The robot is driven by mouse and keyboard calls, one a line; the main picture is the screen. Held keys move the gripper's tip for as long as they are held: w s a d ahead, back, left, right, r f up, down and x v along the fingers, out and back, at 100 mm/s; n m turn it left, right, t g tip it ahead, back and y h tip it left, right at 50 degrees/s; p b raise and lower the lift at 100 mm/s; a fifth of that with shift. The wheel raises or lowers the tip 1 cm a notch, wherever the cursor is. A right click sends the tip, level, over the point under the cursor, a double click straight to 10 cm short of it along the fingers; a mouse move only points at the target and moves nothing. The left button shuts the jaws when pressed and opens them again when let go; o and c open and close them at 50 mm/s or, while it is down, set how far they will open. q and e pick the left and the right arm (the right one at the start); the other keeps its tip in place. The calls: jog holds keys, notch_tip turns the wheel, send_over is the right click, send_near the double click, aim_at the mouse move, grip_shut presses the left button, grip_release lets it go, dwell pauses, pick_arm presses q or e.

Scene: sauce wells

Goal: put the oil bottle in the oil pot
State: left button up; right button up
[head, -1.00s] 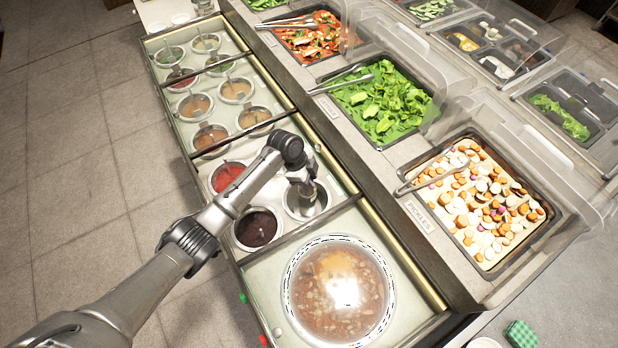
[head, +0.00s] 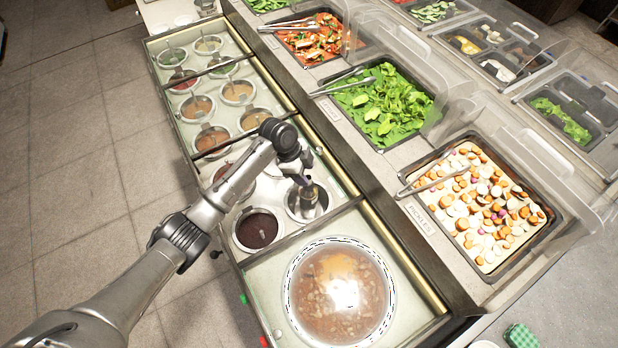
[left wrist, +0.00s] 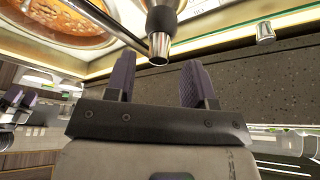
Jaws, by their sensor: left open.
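The oil bottle (head: 308,196), dark with a metallic end, stands in the oil pot (head: 294,208), a round pale well beside the dark red sauce pot. My left gripper (head: 299,168) is open just above and behind the bottle, at the pot's far side. In the left wrist view the two purple-grey fingers of the gripper (left wrist: 159,68) are spread apart with nothing held between them. The bottle (left wrist: 160,32) shows just beyond the fingertips, its metallic end toward them. The bottle's lower part is hidden in the pot. My right gripper is not in view.
A large soup pot (head: 340,292) sits in the near compartment. A dark red sauce pot (head: 257,229) is left of the oil pot. Several ladled sauce pots lie farther back. A divider bar and glass edge border the wells. Salad trays (head: 388,105) stand to the right.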

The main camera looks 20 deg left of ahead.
pick_arm(q)
jog(key=v, duration=0.7)
jog(key=s+d+f+n, duration=0.1)
jog(key=s+f+n, duration=0.1)
jog(key=s, duration=0.4)
jog(key=s+d+f+n+t+y, duration=0.1)
jog(key=s+f+n, duration=0.1)
jog(key=s+f, duration=0.3)
jog(key=s+d+f+n, duration=0.2)
jog(key=s+f, duration=0.1)
jog(key=s, duration=0.4)
jog(key=shift+s+d+f, duration=0.1)
jog(key=shift+s+f, duration=0.1)
jog(key=s+n, duration=0.1)
jog(key=s, duration=0.2)
jog(key=s+a+n+t+y, duration=0.1)
jog(key=s+n, duration=0.1)
jog(key=s, duration=0.2)
jog(key=s+a+n, duration=0.1)
jog(key=s+n, duration=0.1)
jog(key=s, duration=0.1)
jog(key=shift+s+r+y, duration=0.15)
jog(key=shift+s+y, duration=0.05)
jog(key=shift+y, duration=0.1)
jog(key=s+a+r+n+t+y, duration=0.1)
jog(key=s+a+r+n, duration=0.1)
jog(key=s, duration=0.5)
jog(key=shift+a+r+n+y, duration=0.4)
jog(key=shift+a+n, duration=0.1)
jog(key=shift+n, duration=0.3)
